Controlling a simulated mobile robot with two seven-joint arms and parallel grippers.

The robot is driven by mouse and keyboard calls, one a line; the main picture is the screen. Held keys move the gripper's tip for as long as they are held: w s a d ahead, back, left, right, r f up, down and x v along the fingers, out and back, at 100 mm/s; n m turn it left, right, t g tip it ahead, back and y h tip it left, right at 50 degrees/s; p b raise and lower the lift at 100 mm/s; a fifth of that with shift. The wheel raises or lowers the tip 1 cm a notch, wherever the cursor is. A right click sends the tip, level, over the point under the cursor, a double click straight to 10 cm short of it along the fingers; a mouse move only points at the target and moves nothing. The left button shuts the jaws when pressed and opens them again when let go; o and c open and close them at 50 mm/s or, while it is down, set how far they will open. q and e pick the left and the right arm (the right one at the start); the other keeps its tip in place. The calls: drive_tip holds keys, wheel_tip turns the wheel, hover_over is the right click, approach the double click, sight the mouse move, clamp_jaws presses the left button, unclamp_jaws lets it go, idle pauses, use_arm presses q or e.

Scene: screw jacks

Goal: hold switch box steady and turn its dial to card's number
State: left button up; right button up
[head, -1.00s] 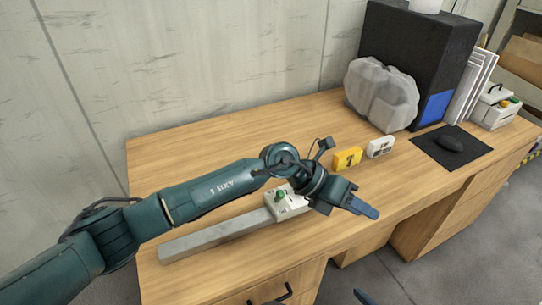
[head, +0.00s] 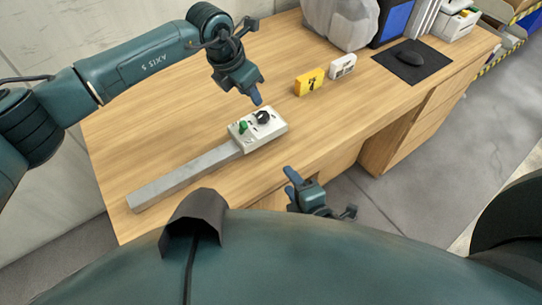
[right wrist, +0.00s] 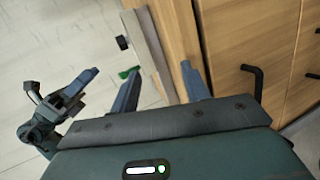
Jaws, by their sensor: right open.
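The white switch box (head: 268,134) lies on the desk at the end of a grey bar. It has a black dial (head: 262,118) and a green knob (head: 243,126). In the right wrist view the dial (right wrist: 122,42) and green knob (right wrist: 127,71) show beyond the fingers. The yellow card (head: 309,82) stands behind the box; its dark figure is too small to read surely. My left gripper (head: 257,100) points down just above and behind the dial; its finger gap cannot be made out. My right gripper (head: 289,174) is open and empty, in front of the desk edge.
The grey bar (head: 185,176) runs left from the box. A white block (head: 343,66) stands beside the card. A grey lumpy object (head: 340,22), a dark mat (head: 412,66) and a mouse are at the back right. Desk around the box is clear.

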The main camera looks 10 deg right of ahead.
sight(241, 124)
drive_tip(key=w+r+n, duration=0.1)
drive_tip(key=n, duration=0.3)
drive_tip(key=w+a+r+n+t+y, duration=0.1)
drive_tip(key=n, duration=0.4)
drive_tip(key=w+a+r+n+t+y, duration=0.1)
drive_tip(key=n, duration=0.3)
drive_tip(key=shift+w+a+r+n, duration=0.15)
drive_tip(key=shift+w+r+n, duration=0.05)
drive_tip(key=shift+w+n, duration=0.2)
drive_tip(key=shift+c, duration=0.2)
drive_tip(key=w+a+n, duration=0.2)
drive_tip(key=w, duration=0.2)
drive_tip(key=w+a+n+y, duration=0.1)
drive_tip(key=w+a+n, duration=0.1)
drive_tip(key=w, duration=0.2)
drive_tip(key=w+a+r+n, duration=0.1)
drive_tip(key=w+a+n, duration=0.1)
drive_tip(key=w, duration=0.2)
drive_tip(key=shift+w+a+r+n+t+y, duration=0.1)
drive_tip(key=shift+w+a+n+t+y, duration=0.2)
drive_tip(key=shift+w+t, duration=0.1)
drive_tip(key=shift+c, duration=0.2)
clamp_jaws()
